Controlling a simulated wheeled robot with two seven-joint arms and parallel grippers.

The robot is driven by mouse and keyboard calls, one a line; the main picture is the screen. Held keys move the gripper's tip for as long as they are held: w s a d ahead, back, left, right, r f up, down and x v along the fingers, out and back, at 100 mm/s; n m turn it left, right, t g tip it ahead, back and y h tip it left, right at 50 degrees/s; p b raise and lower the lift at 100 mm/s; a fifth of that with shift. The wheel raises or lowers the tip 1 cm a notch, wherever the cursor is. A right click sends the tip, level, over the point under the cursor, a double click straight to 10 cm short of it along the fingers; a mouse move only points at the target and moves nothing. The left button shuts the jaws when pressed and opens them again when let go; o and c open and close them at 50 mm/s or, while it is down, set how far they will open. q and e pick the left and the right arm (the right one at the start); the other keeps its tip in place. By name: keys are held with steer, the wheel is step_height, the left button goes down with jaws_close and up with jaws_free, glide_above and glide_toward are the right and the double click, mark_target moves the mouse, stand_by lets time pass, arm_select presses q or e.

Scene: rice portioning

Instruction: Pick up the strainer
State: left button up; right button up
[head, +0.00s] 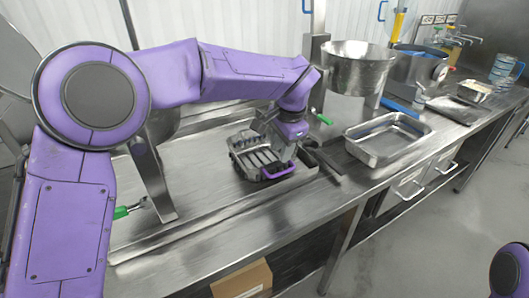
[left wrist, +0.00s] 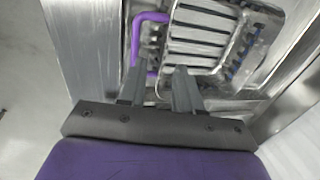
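The strainer (head: 247,160) looks like a slotted grey metal piece with a purple handle (head: 279,173). My left gripper (head: 282,155) points down over the strainer's right side. Its two fingers (left wrist: 160,76) are apart, close to the handle's lower end; I cannot tell whether they touch it. My right gripper is out of view.
A shallow steel tray (head: 424,132) stands right of the strainer. Behind it are a large steel bowl (head: 355,72) and a pot with a gauge (head: 408,70). A dark bar lies just right of the gripper. The counter (head: 225,215) in front is clear.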

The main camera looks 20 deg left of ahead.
mark_target(279, 163)
arm_select(q)
steer(key=f, duration=0.2)
steer(key=w+f+p, duration=0.1)
steer(key=f, duration=0.1)
steer(key=w+a+f+p, duration=0.1)
steer(key=f, duration=0.1)
steer(key=shift+f, duration=0.1)
steer(key=shift+s+r, duration=0.2)
steer(key=shift+s, duration=0.15)
steer(key=shift+s+r, duration=0.15)
steer(key=shift+s, duration=0.05)
steer(key=c, duration=0.3)
jaws_close()
steer(key=shift+w, duration=0.1)
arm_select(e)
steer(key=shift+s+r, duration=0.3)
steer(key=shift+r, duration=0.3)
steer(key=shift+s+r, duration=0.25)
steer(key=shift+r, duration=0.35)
arm_select(q)
steer(key=shift+f, duration=0.25)
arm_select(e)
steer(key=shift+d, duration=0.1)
